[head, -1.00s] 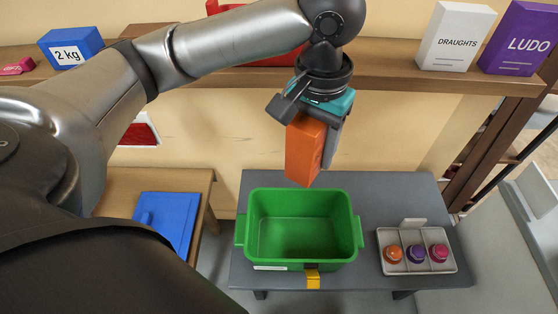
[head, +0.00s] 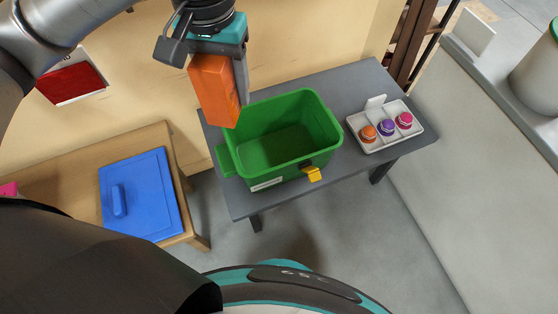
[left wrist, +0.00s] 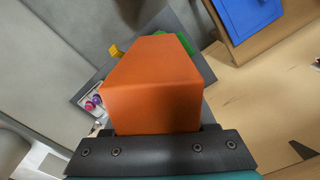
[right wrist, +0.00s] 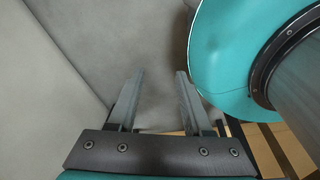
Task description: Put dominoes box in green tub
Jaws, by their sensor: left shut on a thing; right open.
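An orange box (head: 213,90), which I take for the dominoes box, is held upright in my left gripper (head: 222,68). The gripper is shut on it; in the left wrist view the orange box (left wrist: 155,85) fills the space between the fingers. The green tub (head: 228,160) stands open on a grey table, its visible inside empty. In the head view the box overlaps the tub's back left rim and appears above it. In the left wrist view the box hides most of the tub (left wrist: 187,44). My right gripper (right wrist: 160,78) is open and empty, over plain floor.
A light tray (head: 385,142) with orange, purple and pink round items stands right of the tub on the grey table (head: 345,84). A blue lid-like panel (head: 150,195) lies on a wooden table (head: 60,170) at left. A yellow clip (head: 312,174) is at the tub's front.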

